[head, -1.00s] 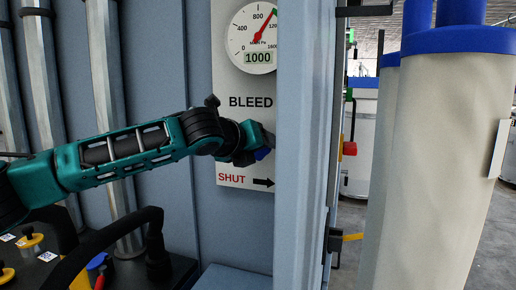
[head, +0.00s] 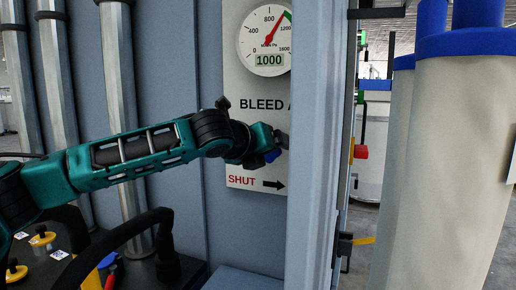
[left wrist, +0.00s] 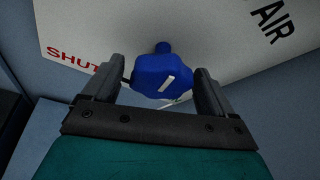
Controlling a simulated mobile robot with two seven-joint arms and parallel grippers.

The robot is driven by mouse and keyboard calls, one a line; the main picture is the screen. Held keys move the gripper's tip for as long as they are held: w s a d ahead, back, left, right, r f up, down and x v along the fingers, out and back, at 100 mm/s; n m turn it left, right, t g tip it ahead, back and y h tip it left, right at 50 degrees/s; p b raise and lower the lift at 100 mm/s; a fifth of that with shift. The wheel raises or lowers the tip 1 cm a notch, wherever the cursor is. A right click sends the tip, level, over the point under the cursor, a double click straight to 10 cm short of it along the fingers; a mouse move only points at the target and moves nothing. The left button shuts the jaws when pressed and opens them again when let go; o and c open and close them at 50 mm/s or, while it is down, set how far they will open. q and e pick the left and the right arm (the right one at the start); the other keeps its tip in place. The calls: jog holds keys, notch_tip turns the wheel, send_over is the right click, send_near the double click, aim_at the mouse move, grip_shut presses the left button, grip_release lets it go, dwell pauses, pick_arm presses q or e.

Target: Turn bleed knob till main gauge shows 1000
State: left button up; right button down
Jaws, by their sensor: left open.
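The main gauge (head: 266,38) is a round white dial on a white panel. Its red needle points up and right near 1000, and its digital window reads 1000. The blue bleed knob (head: 272,157) sits below the BLEED lettering, mostly hidden by my gripper in the head view. In the left wrist view the knob (left wrist: 163,75) shows a slanted white mark. My left gripper (left wrist: 159,70) is open, with one finger on each side of the knob. It also shows in the head view (head: 277,146). My right gripper is not in view.
A blue-grey upright post (head: 316,150) stands close right of the panel and covers its right edge. Large cream cylinders with blue tops (head: 450,150) stand at right. A black curved handle (head: 130,228) is lower left.

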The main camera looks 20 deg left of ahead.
pick_arm(q)
jog(key=v, duration=1.2)
jog(key=shift+s, duration=0.3)
